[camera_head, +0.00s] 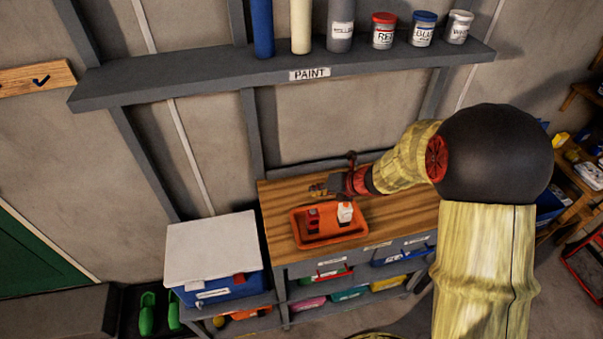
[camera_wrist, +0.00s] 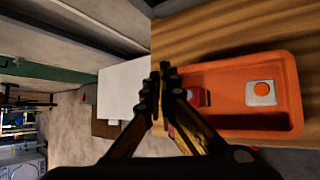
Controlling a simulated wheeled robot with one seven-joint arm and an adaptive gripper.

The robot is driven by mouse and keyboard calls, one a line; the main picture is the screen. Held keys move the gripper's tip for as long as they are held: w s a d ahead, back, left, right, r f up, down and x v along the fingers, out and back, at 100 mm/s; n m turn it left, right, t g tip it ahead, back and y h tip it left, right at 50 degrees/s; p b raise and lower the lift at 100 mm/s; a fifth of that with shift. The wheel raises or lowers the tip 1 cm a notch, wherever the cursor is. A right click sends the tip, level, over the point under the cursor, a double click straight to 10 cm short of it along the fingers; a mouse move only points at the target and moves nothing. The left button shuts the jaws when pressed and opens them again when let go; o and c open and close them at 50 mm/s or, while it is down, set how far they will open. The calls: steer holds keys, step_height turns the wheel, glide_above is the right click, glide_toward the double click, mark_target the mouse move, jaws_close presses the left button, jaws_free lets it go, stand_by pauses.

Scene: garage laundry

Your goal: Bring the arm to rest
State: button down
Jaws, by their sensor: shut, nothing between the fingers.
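My gripper (camera_head: 322,188) is at the end of my arm, over the back part of the wooden workbench top (camera_head: 280,200), behind the orange tray. Its fingers also show in the wrist view (camera_wrist: 164,80), close together with nothing held between them. The orange tray (camera_head: 333,237) lies on the bench and holds a red item (camera_head: 313,218) and a white bottle (camera_head: 345,213). In the wrist view the tray (camera_wrist: 240,124) is to the right of the fingers, with the white item and its orange top (camera_wrist: 262,92) inside. The fingers partly cover the red item there.
A shelf labelled PAINT (camera_head: 290,72) runs along the wall above the bench, carrying rolls and several cans. A blue box with a white lid (camera_head: 212,247) stands left of the bench. Drawers and bins (camera_head: 350,278) are below the bench top. A cluttered wooden rack is at far right.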

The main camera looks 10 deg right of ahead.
steer(key=s+a+r+n+g+b, duration=0.1)
steer(key=s+a+n+g, duration=0.1)
steer(key=s+n, duration=0.65)
steer(key=s+a+n+g+b, duration=0.1)
steer(key=s+a+n+g, duration=0.15)
steer(key=s+n, duration=0.65)
steer(key=s+d+r+n+t+h+b, duration=0.1)
steer(key=s+r+n+b, duration=0.3)
steer(key=n, duration=0.6)
steer(key=s+d+r+n+t+h+b, duration=0.1)
steer(key=s+r+n+h+b, duration=0.3)
steer(key=s+n, duration=0.4)
steer(key=shift+s+d+r+n+t+b, duration=0.4)
steer(key=shift+d+r+n+b, duration=0.3)
steer(key=shift+n, duration=0.45)
